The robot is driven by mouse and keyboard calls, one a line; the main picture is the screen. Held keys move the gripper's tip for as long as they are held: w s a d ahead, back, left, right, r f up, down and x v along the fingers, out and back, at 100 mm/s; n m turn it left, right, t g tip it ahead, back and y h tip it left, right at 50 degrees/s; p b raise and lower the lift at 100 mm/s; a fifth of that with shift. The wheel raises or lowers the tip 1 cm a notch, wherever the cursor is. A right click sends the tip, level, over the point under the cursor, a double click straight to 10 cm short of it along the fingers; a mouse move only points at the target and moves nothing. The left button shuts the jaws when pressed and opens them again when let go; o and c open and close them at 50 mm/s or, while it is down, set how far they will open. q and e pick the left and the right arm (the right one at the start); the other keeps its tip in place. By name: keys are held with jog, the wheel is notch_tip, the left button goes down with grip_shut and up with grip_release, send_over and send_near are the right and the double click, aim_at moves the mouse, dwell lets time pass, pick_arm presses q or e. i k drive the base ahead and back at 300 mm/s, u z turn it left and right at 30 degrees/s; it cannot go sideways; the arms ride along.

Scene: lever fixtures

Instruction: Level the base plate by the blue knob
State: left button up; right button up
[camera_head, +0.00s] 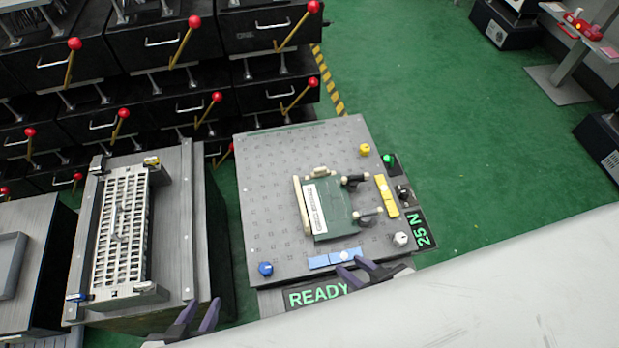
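The blue knob (265,268) sits at the near left corner of the grey base plate (270,200). The plate also has a yellow knob (364,149) at its far right and a white knob (401,239) at its near right. A blue bar with a white centre (320,261) lies along the near edge, and a yellow bar (384,187) along the right edge. My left gripper (200,312) is open and empty, left of and nearer than the blue knob. My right gripper (350,264) appears open, over the near edge by the blue bar, partly covering it.
A green block with two levers (335,208) stands on the plate. A READY display (318,294) and a 25 N display (424,228) flank the plate. A white grid rack (122,232) stands left. Black drawers with red-knobbed levers (150,45) stand behind. A pale surface (500,290) fills the lower right.

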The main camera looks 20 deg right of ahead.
aim_at(265, 269)
jog(key=u, duration=0.6)
jog(key=k, duration=1.35)
jog(key=z, duration=0.75)
